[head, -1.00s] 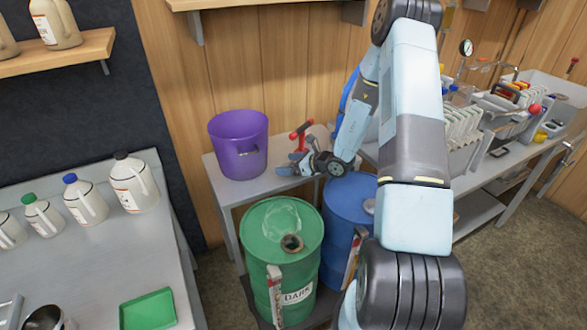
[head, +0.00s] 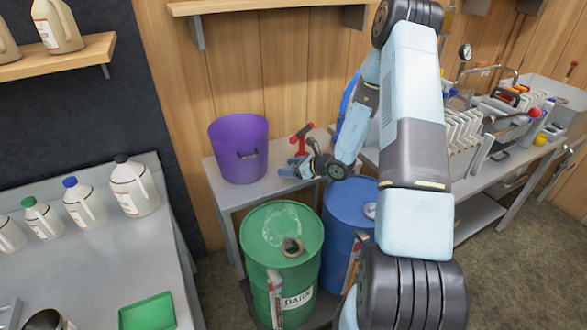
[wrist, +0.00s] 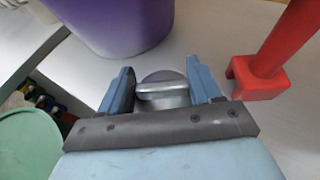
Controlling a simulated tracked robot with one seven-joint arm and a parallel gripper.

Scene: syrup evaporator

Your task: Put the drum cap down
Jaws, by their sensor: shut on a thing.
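The drum cap (wrist: 164,92) is a round grey metal piece with a raised bar across it. In the wrist view it sits between the two blue fingers of my gripper (wrist: 162,82), which are shut on it. In the head view my gripper (head: 290,169) is low over the back table, between the purple bucket and the red tool; the cap cannot be made out there. I cannot tell whether the cap touches the tabletop. The green drum (head: 275,215) below has an uncovered round opening in its lid.
The purple bucket (head: 238,150) stands close beyond my gripper, and a red tool (wrist: 265,70) stands to its right. A blue drum (head: 347,210) is beside the green one. Bare grey tabletop (head: 250,190) lies around the bucket.

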